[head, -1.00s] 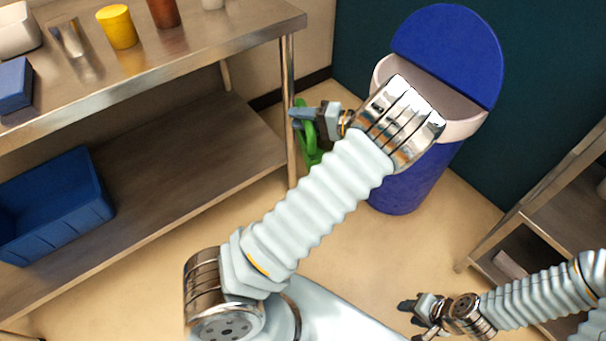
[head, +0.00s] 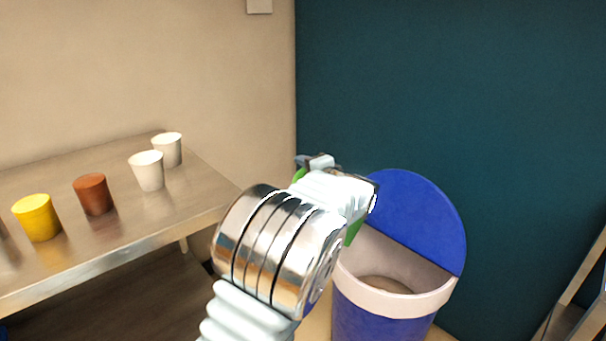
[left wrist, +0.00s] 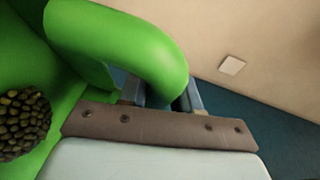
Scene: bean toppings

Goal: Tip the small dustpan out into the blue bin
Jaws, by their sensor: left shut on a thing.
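The green dustpan shows as small green parts (head: 353,231) beside my left wrist in the head view. In the left wrist view its handle (left wrist: 125,50) loops between my fingers, and a pile of dark greenish-brown beans (left wrist: 22,122) lies in it. My left gripper (head: 318,163) is shut on the handle; its fingers also show in the left wrist view (left wrist: 160,95). The blue bin (head: 375,326) stands just right of and below the gripper, with a pale rim and a raised blue lid (head: 425,215). My left wrist hides most of the dustpan. My right gripper is out of view.
A metal table (head: 130,233) at left carries a yellow cup (head: 36,218), a brown cup (head: 93,194) and two white cups (head: 148,171). A dark teal wall (head: 450,90) rises behind the bin. A shelf edge (head: 580,285) stands at far right.

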